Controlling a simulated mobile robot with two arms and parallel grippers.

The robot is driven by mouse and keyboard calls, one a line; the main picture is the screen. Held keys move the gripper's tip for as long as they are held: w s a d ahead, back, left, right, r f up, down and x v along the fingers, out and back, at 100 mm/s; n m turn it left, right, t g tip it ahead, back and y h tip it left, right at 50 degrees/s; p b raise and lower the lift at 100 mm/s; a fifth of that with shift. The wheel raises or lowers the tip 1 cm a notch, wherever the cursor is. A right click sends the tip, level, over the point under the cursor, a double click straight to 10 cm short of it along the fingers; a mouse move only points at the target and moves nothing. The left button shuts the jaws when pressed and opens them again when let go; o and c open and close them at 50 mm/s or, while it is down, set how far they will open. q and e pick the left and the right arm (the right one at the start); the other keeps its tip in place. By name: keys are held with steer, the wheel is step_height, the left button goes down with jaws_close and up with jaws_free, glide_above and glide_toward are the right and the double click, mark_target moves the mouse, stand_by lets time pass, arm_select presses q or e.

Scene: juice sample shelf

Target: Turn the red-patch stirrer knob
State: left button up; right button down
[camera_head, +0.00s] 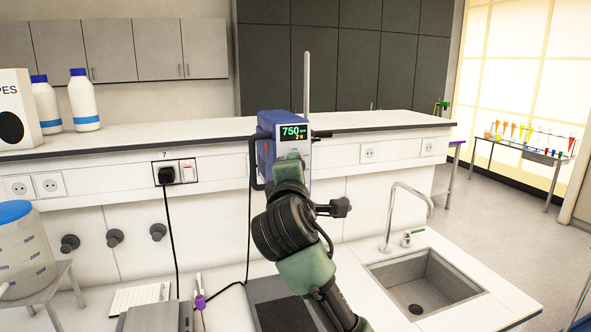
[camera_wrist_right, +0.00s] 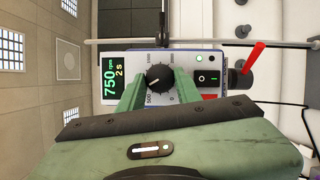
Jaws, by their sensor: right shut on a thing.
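The stirrer (camera_head: 268,150) is a blue-sided box on a vertical rod at the bench ledge. Its display reads 750 rpm and 2 s in both views. In the right wrist view the stirrer front (camera_wrist_right: 190,58) appears turned sideways, with a black round knob (camera_wrist_right: 158,77) amid a printed scale. A red patch (camera_wrist_right: 209,97) shows on the panel, partly covered by my gripper. My right gripper (camera_wrist_right: 160,88) has its green fingers on either side of the knob, closed on it. In the head view my right gripper (camera_head: 291,168) covers the stirrer's lower front. My left gripper is out of view.
A black rocker switch (camera_wrist_right: 208,78) and a red lever (camera_wrist_right: 254,57) are close to the knob. A sink (camera_head: 425,285) with a tall faucet (camera_head: 405,212) lies to the right. White bottles (camera_head: 84,100) stand on the ledge (camera_head: 215,128) at left. A cable hangs below the plug (camera_head: 167,175).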

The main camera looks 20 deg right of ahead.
steer(key=c, duration=1)
jaws_free()
steer(key=b+v, duration=0.3)
steer(key=v, duration=0.4)
steer(key=shift+s, duration=0.35)
steer(key=shift+a, duration=0.1)
